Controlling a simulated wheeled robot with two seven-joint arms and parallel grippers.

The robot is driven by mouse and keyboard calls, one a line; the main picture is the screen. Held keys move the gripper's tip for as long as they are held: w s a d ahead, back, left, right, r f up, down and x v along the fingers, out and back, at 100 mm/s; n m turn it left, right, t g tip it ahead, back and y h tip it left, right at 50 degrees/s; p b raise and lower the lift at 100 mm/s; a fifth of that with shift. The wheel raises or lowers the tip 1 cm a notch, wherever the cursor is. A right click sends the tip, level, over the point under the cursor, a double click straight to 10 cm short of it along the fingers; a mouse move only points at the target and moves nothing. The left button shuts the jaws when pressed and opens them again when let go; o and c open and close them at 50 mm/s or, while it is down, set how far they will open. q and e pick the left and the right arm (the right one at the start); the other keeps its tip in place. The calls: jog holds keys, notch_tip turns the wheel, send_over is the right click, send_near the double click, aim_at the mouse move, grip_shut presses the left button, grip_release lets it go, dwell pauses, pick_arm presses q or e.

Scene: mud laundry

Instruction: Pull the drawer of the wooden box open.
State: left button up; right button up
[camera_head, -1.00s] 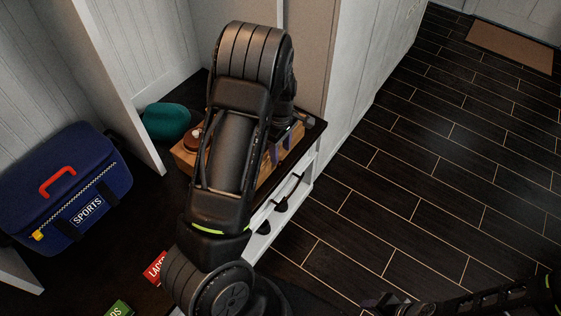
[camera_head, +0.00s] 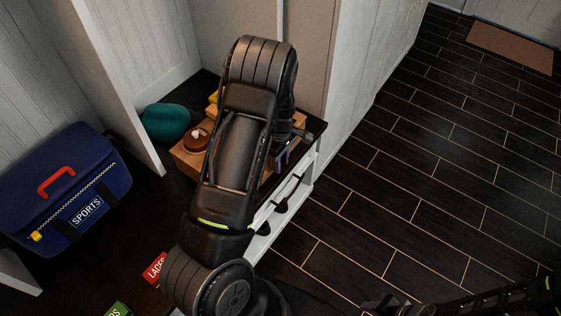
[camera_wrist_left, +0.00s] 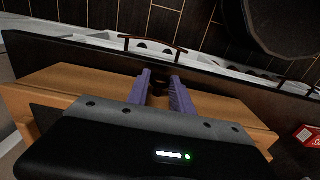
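The wooden box (camera_head: 186,160) sits on the dark bench top, largely hidden behind my left arm in the head view. In the left wrist view its light wooden top (camera_wrist_left: 75,82) spans the picture below the dark bench edge. My left gripper (camera_head: 283,158) is at the box's bench-edge side. In the left wrist view its two purple fingers (camera_wrist_left: 161,77) are parted at the box edge. A small dark part, perhaps a drawer knob, shows between them; contact cannot be told. The drawer front is hidden. My right gripper (camera_head: 385,302) is low over the floor, too dark to read.
A round brown tin (camera_head: 196,139) and a yellow thing (camera_head: 213,97) are on the box. A teal item (camera_head: 166,122) lies beside it. A blue sports bag (camera_head: 78,190) and a red laces box (camera_head: 155,269) are left. White drawers with dark handles (camera_head: 282,204) lie below; floor is open right.

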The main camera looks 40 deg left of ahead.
pick_arm(q)
grip_shut()
dwell(0.9)
